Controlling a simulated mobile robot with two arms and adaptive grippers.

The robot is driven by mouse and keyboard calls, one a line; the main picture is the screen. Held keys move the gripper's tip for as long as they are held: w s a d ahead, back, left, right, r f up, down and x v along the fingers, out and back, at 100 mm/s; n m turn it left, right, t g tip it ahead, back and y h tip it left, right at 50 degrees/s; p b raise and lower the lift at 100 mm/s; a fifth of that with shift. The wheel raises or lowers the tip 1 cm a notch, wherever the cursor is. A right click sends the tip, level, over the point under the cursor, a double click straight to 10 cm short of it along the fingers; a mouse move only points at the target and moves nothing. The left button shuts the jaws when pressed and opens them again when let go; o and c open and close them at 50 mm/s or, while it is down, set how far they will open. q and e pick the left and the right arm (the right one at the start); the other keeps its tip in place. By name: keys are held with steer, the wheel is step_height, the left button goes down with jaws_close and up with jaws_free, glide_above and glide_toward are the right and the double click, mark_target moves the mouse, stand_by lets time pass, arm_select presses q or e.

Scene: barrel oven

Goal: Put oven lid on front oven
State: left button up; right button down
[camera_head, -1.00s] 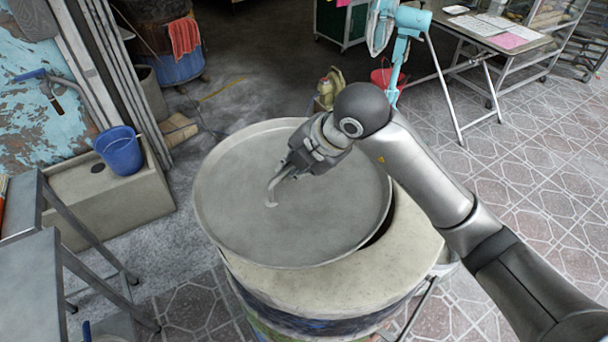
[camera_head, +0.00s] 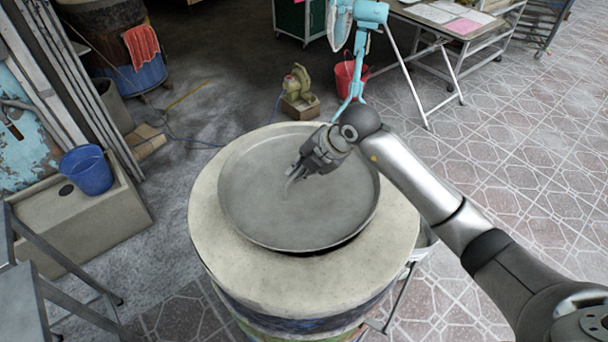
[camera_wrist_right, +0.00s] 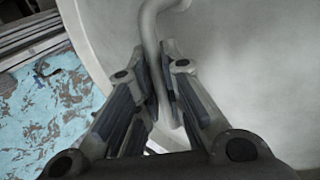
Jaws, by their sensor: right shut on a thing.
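The round grey metal oven lid (camera_head: 262,213) is over the top opening of the barrel oven (camera_head: 226,262) in the head view. Its outline sits inside the oven's pale rim, with a dark gap at the lower right edge. I cannot tell whether it rests fully flat. My right gripper (camera_head: 293,178) is shut on the lid's bent handle, and the handle (camera_wrist_right: 152,55) runs between the fingers in the right wrist view. My left gripper is not in view.
A small yellowish blower (camera_head: 297,84) stands on the floor behind the oven, near a light blue fan stand (camera_head: 357,75) and a red bucket (camera_head: 346,78). A blue bucket (camera_head: 87,171) sits on a concrete block at left. Metal tables (camera_head: 20,300) stand at lower left.

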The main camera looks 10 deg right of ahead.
steer(key=shift+w+d+f, duration=0.1)
steer(key=shift+w+d, duration=0.05)
steer(key=f, duration=0.2)
steer(key=f+p, duration=0.1)
steer(key=shift+w+d, duration=0.15)
steer(key=shift+d, duration=0.1)
steer(key=shift+f, duration=0.45)
steer(key=c, duration=1.5)
jaws_free()
steer(key=shift+f, duration=0.1)
steer(key=shift+c, duration=0.2)
steer(key=b+v, duration=0.1)
steer(key=v, duration=1.1)
